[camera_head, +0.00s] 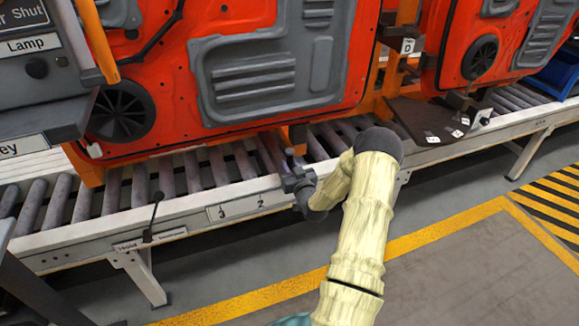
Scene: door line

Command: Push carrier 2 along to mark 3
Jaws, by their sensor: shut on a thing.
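A large orange-red door panel (165,65) with grey inserts and a round speaker stands upright on an orange carrier (89,168) on the roller line. No carrier number is readable. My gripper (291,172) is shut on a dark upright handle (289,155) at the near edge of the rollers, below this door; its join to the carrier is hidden. Mark 3 (222,211) and mark 2 (260,203) are on the pale front rail. Mark 3 is left of my gripper; mark 2 is just left of it.
A second orange door (490,45) on a carrier with a dark plate (428,120) stands right, near a tag "D" (407,46). A thin black lever (154,215) rises from the rail at left. Grey panels (40,85) stand far left. Bare rollers (150,183) lie left of my gripper.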

